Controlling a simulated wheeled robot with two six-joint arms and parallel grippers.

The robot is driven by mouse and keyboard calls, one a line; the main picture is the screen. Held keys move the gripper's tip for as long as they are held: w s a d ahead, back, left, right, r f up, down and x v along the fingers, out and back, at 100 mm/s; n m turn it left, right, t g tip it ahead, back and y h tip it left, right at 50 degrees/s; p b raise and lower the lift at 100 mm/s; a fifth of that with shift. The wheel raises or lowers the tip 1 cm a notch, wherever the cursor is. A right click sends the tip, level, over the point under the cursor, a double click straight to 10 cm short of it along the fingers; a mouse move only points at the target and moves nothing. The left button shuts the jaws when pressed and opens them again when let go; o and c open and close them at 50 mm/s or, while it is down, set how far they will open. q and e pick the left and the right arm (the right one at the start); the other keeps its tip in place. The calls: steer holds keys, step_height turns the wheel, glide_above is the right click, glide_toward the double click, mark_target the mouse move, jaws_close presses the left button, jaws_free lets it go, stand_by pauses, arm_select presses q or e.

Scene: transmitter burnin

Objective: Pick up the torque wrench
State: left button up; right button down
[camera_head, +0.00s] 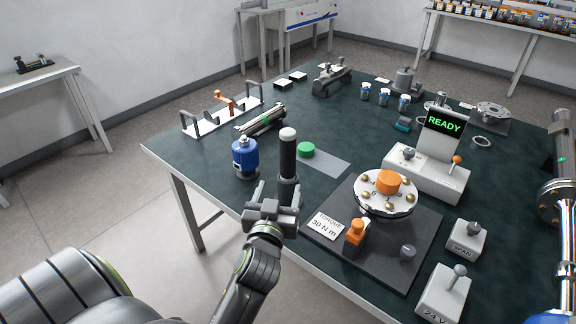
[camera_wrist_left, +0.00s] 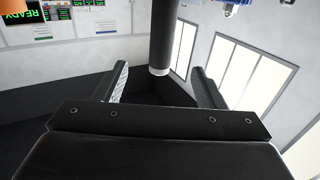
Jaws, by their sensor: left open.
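An upright black handle with a pale cap (camera_head: 287,157), which looks like the torque wrench, stands at the left gripper in the head view. My left gripper (camera_head: 272,207) is open, near the table's front left edge. In the left wrist view, the black shaft (camera_wrist_left: 163,35) comes down from the top and ends in a pale ring, between and beyond the open fingers (camera_wrist_left: 160,85). I cannot tell whether the fingers touch it. My right gripper is not in view.
A blue bottle (camera_head: 245,158) stands just left of the handle. A green knob (camera_head: 306,149) sits by a grey mat (camera_head: 328,165). To the right are the black torque plate (camera_head: 330,251) with its round flange (camera_head: 372,200) and the READY console (camera_head: 425,178).

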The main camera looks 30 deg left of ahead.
mark_target(288, 159)
arm_select(q)
steer(key=p+x, duration=0.1)
steer(key=x, duration=1)
steer(key=shift+a, duration=0.1)
steer(key=shift+p+x, duration=0.85)
steer(key=shift+x, duration=1.85)
steer(key=shift+a+f, duration=0.1)
steer(key=shift+f, duration=0.05)
